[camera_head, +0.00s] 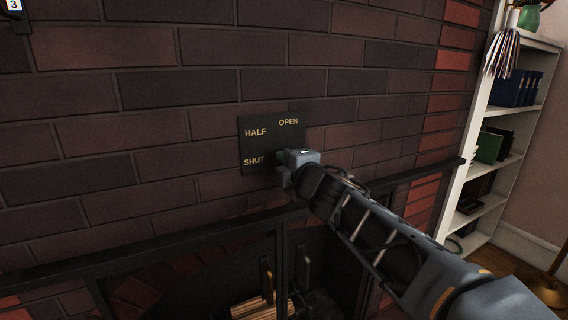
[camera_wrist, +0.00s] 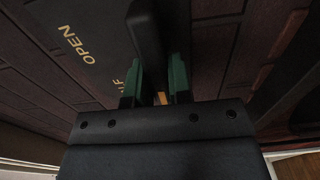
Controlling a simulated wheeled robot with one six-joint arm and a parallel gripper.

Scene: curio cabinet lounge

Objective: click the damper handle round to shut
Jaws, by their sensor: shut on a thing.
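The damper plate (camera_head: 258,121) is a dark square on the brick wall, lettered OPEN at upper right, HALF at upper left and SHUT at lower left. My gripper (camera_head: 284,170) is at the plate's lower right, beside the word SHUT, and hides the handle in the head view. In the wrist view the dark damper handle (camera_wrist: 147,28) runs down between the green finger pads of my gripper (camera_wrist: 155,78), which is shut on it. OPEN and part of HALF show left of the handle there. SHUT is not readable in that view. Which mark the handle points at is hard to tell.
Below the plate is a black-framed fireplace (camera_head: 150,252) with logs (camera_head: 262,307) inside and upright handles on its front. A white bookshelf (camera_head: 490,130) with books stands at right.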

